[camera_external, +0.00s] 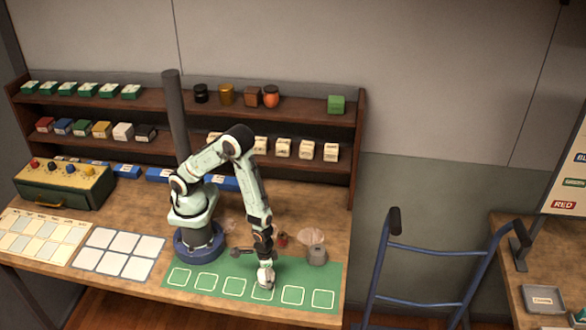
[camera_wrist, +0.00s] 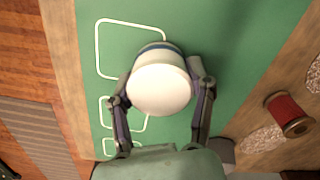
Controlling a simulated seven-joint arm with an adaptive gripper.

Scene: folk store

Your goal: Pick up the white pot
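The white pot (camera_wrist: 160,88) is round with a pale top and a blue band at its far side. It is seen from above in the wrist view, over the green mat (camera_wrist: 235,45). My gripper (camera_wrist: 160,75) has one finger on each side of the pot, close to its wall. Whether the fingers press on it or leave a small gap is not clear. In the external view my gripper (camera_external: 266,284) points down at the green mat (camera_external: 215,272), with a small pale shape, likely the pot (camera_external: 266,278), at its tip. The pot's underside is hidden.
A red spool (camera_wrist: 288,112) lies to the right, and a grey container (camera_external: 317,254) stands behind the mat. A white-square card (camera_external: 118,252) lies left of the mat. Shelves (camera_external: 290,117) with small goods stand behind. A blue hand truck (camera_external: 430,275) stands right of the table.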

